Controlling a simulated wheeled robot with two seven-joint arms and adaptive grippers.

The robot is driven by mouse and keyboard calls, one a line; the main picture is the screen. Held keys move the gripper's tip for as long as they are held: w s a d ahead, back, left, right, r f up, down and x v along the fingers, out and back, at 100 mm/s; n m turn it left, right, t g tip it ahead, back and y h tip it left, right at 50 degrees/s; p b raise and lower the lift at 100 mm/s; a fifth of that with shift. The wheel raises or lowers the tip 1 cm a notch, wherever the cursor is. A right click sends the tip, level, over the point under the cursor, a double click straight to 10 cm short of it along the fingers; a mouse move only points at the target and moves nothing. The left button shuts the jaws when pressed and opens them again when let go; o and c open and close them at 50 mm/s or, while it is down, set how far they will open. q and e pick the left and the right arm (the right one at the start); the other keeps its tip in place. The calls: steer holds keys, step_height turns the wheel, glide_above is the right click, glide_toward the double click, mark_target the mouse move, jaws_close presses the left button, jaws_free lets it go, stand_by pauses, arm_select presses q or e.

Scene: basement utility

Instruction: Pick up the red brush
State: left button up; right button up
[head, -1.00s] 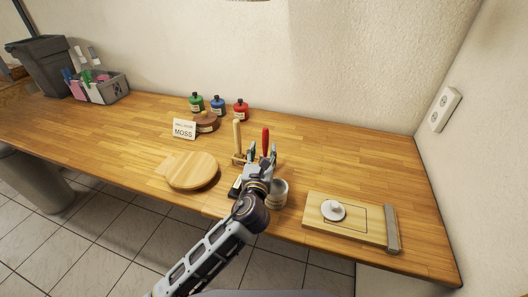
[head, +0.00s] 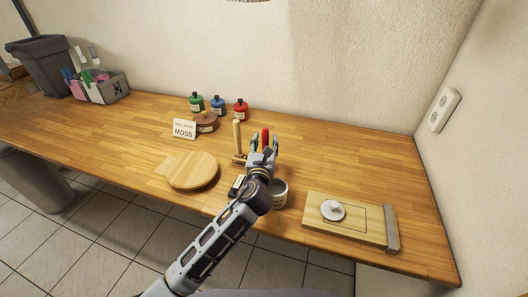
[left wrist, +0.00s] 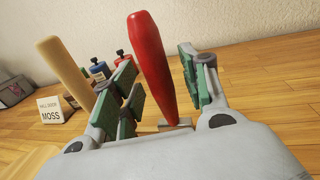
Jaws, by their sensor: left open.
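The red brush (head: 265,136) stands upright on the wooden counter, its red handle up. In the left wrist view the red handle (left wrist: 151,65) rises between the open fingers of my left gripper (left wrist: 158,88), with a gap on the right side; I cannot tell whether the left fingers touch it. In the head view my left gripper (head: 263,150) is in front of the brush and hides its lower part. My right gripper is not in view.
A pale wooden handle (head: 237,138) stands close left of the brush. A grey cup (head: 280,195) is right beside my wrist. A round board (head: 192,171), a MOSS card (head: 184,129) and several bottles (head: 218,105) lie left. A lidded board (head: 316,228) lies right.

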arm_select(q)
steer(key=c, duration=0.9)
jaws_close()
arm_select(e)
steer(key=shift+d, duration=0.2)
arm_select(q)
steer(key=shift+r, duration=0.8)
step_height(320, 180, up, 8)
steer(key=shift+f+p, duration=0.2)
steer(key=shift+p, duration=0.4)
steer(key=shift+r, duration=0.4)
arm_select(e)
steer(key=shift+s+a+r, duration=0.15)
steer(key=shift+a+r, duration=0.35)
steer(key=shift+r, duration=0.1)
